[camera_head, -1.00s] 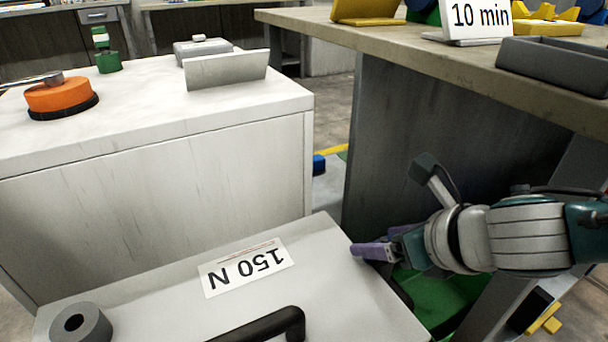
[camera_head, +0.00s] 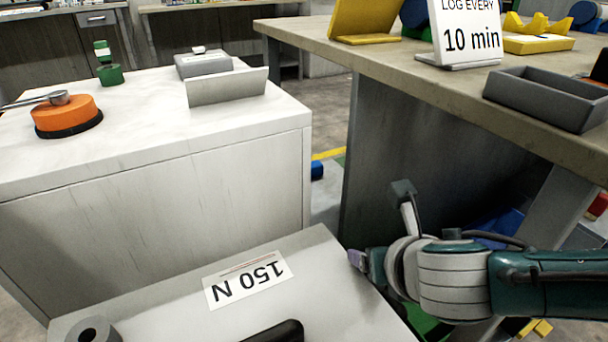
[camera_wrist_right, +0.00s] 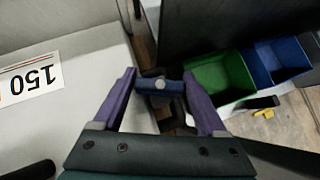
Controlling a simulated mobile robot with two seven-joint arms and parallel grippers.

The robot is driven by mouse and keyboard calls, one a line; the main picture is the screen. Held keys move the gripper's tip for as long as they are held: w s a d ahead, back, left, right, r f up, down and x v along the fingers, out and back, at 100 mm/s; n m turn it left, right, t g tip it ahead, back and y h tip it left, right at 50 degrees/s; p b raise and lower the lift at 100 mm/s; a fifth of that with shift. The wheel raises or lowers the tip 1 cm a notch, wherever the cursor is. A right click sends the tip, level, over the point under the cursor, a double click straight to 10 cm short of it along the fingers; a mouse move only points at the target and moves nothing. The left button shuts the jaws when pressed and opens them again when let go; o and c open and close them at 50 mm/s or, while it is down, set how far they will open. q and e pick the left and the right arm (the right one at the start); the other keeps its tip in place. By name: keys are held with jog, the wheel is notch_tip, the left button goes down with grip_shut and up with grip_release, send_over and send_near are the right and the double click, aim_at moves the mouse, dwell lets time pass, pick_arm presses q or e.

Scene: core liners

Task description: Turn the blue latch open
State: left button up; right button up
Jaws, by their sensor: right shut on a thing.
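The blue latch (camera_wrist_right: 160,86) shows in the right wrist view as a short dark-blue bar beside the grey box. My right gripper (camera_wrist_right: 160,76) has its two purple fingers on either side of it and is shut on it. In the head view my right gripper (camera_head: 357,260) is at the right edge of the grey box (camera_head: 345,290), and the latch is hidden there. The box's top carries a "150 N" label (camera_head: 247,280). My left gripper is not in view.
A black handle (camera_head: 278,331) and a grey ring (camera_head: 93,331) are on the box top. A white cabinet (camera_head: 230,165) stands behind it, and a wooden workbench (camera_head: 400,58) at right. Green (camera_wrist_right: 222,80) and blue (camera_wrist_right: 280,60) bins sit low beside the gripper.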

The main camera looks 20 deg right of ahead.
jog(key=shift+a+r+m+g+h, duration=0.1)
jog(key=shift+m+g+h, duration=0.2)
jog(key=shift+m+h, duration=0.55)
jog(key=shift+m+g+h+p, duration=0.3)
jog(key=shift+m+g+h, duration=0.15)
jog(key=shift+m, duration=0.6)
jog(key=m, duration=0.1)
jog(key=m+g+h, duration=0.1)
jog(key=shift+f+m+g+h+b, duration=0.2)
jog(key=shift+m+g+h+b, duration=0.1)
jog(key=shift+m+b, duration=0.1)
jog(key=m+g+h+b, duration=0.1)
jog(key=m+g+b, duration=0.1)
jog(key=m, duration=0.1)
jog(key=shift+w+f+b, duration=0.1)
jog(key=shift+b, duration=0.3)
jog(key=m+g+b, duration=0.2)
jog(key=m, duration=0.1)
jog(key=shift+h+b, duration=0.4)
jog(key=shift+m+g+b, duration=0.45)
jog(key=shift+m+b, duration=0.05)
